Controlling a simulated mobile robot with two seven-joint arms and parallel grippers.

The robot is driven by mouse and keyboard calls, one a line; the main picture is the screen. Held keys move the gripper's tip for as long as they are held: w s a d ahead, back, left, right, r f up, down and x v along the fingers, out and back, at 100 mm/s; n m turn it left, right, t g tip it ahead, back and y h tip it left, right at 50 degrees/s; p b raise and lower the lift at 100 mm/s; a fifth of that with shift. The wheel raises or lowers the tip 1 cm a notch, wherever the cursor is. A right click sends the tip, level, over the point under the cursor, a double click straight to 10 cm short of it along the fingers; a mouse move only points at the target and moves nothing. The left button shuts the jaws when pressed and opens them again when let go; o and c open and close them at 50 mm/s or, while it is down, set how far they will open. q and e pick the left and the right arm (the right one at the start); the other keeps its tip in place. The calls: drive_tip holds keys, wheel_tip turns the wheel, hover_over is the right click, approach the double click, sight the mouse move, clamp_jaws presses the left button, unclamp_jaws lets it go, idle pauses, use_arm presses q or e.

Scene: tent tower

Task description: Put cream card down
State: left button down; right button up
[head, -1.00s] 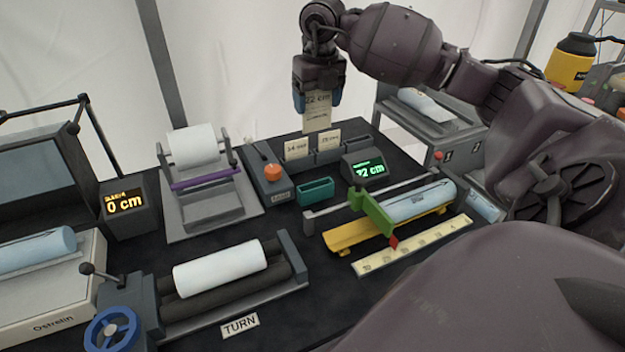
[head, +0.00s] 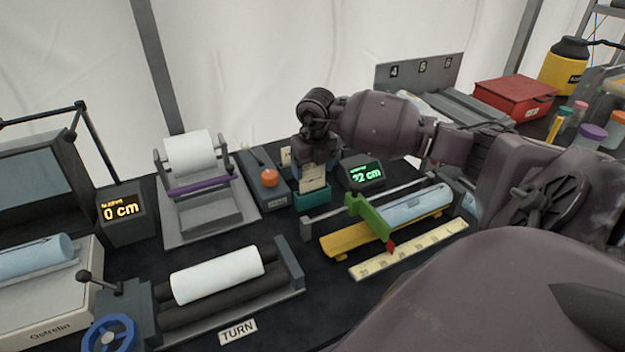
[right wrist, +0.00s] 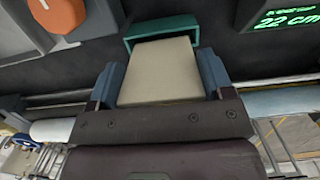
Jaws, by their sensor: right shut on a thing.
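The cream card (head: 313,178) is upright in my right gripper (head: 316,172), which is shut on it. In the right wrist view the card (right wrist: 160,72) shows between the two blue fingertips of the gripper (right wrist: 160,85). A green open holder (head: 311,202) stands on the black table just below the card. In the right wrist view the green holder (right wrist: 160,28) lies right beyond the card's far edge. I cannot tell whether the card's lower edge is inside it. My left gripper is not in view.
A box with an orange knob (head: 269,178) stands left of the holder. A display reading 22 cm (head: 364,171) stands to its right. A yellow trough (head: 350,238) with a green slider and a blue roll lies in front.

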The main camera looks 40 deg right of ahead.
sight(313, 173)
drive_tip(key=shift+f, duration=2.15)
drive_tip(key=shift+f, duration=0.15)
drive_tip(key=o, duration=0.9)
drive_tip(key=shift+r, duration=0.35)
wheel_tip(313, 173, up, 12)
drive_tip(key=s, duration=0.1)
drive_tip(key=shift+s+a+f, duration=0.2)
